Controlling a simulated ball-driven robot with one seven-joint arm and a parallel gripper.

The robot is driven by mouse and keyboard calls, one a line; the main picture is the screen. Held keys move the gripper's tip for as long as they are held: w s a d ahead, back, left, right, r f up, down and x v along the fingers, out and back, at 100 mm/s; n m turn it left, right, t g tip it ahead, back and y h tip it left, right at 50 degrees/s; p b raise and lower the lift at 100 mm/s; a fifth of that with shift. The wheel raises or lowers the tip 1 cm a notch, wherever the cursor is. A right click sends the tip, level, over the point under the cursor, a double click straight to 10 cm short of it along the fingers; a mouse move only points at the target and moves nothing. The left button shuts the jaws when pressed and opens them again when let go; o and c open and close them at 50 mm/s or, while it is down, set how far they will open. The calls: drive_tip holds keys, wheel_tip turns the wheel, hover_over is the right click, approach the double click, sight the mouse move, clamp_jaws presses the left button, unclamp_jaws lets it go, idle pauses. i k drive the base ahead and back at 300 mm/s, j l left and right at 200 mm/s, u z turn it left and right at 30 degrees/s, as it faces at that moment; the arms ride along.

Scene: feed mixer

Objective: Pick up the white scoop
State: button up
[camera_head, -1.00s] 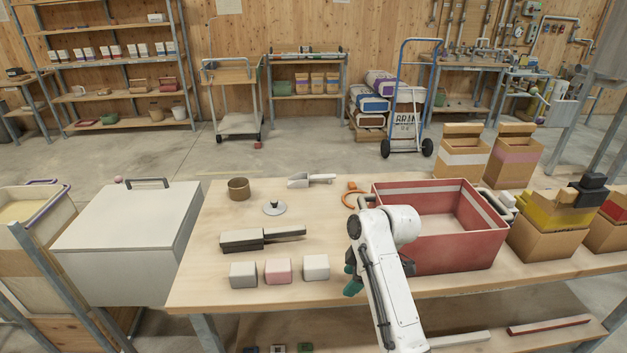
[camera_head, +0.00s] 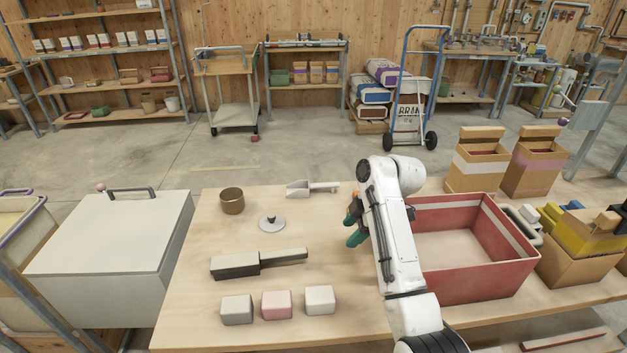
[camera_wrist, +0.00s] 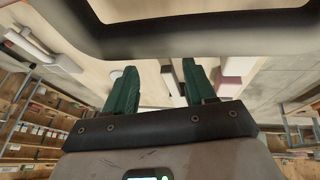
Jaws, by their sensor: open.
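The white scoop (camera_head: 312,188) lies on the wooden table (camera_head: 215,290) near its far edge, its handle pointing right. My gripper (camera_head: 351,223) is to the right of the scoop and nearer to me, apart from it. Its green fingers are spread and empty, and they also show in the wrist view (camera_wrist: 159,68). A pale, elongated shape at the upper left of the wrist view may be the scoop, but I cannot tell for sure.
A red crate (camera_head: 475,285) stands right of my arm. A brown pot (camera_head: 231,201), a grey lid (camera_head: 271,223), a dark brush (camera_head: 236,265) and three small blocks (camera_head: 276,305) are on the table. Cardboard boxes (camera_head: 476,160) stand at the right.

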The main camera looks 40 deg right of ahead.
sight(313, 187)
drive_tip(key=i+l, duration=0.85)
